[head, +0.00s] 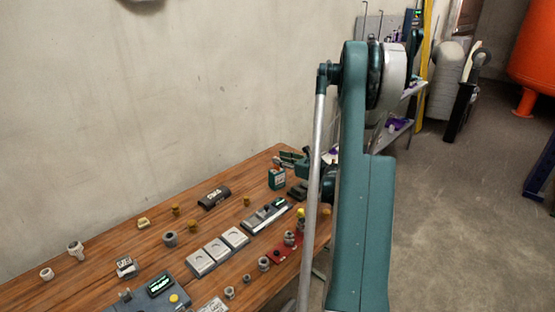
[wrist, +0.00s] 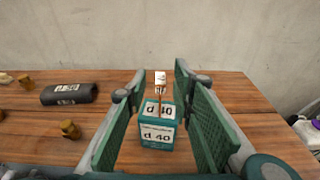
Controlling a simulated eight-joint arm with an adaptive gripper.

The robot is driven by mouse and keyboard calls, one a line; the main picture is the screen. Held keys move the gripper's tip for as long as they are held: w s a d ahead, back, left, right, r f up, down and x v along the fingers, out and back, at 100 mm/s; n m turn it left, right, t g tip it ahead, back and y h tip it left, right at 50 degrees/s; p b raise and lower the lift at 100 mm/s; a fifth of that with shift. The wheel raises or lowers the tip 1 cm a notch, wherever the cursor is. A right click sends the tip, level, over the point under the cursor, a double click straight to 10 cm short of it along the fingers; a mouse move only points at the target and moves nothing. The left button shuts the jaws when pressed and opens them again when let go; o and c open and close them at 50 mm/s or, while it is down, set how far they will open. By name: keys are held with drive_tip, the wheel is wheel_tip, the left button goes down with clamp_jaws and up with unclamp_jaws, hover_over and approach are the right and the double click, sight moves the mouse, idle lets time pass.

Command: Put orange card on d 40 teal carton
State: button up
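The teal carton (wrist: 157,137), with white "d 40" labels, stands upright on the wooden table between the two fingers of my gripper (wrist: 157,85). The fingers are open, with a gap on each side of the carton. No clearly orange card shows.
A black labelled cylinder (wrist: 68,94) and brass fittings (wrist: 70,129) lie left of the carton. In the head view, grey blocks (head: 218,250), a grey tray (head: 266,215) and a red plate (head: 285,250) occupy the nearer table. A wall stands behind.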

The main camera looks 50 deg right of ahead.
drive_tip(key=s+r+p, duration=0.1)
drive_tip(key=s, duration=0.8)
drive_tip(key=shift+r, duration=0.4)
drive_tip(key=w+a+r+n+g+y, duration=0.1)
drive_tip(key=w+a+r+n, duration=0.2)
drive_tip(key=a, duration=0.6)
drive_tip(key=w+a+r+n+g+y, duration=0.1)
drive_tip(key=a+r+n+g, duration=0.15)
drive_tip(key=a+n, duration=0.45)
drive_tip(key=w+a+r+n+g, duration=0.1)
drive_tip(key=w+a+r+n, duration=0.15)
drive_tip(key=a, duration=0.95)
drive_tip(key=s+a+r+n+g, duration=0.1)
drive_tip(key=s+a+r+n, duration=0.2)
drive_tip(key=a, duration=0.5)
drive_tip(key=s+a+r+n+g, duration=0.1)
drive_tip(key=s+a+n, duration=0.25)
drive_tip(key=a, duration=0.45)
drive_tip(key=s+a+n+g+h, duration=0.1)
drive_tip(key=s+a+n+g, duration=0.1)
drive_tip(key=s+a+n, duration=1.5)
drive_tip(key=s, duration=0.4)
drive_tip(key=shift+s+h, duration=0.25)
drive_tip(key=shift+h, duration=0.15)
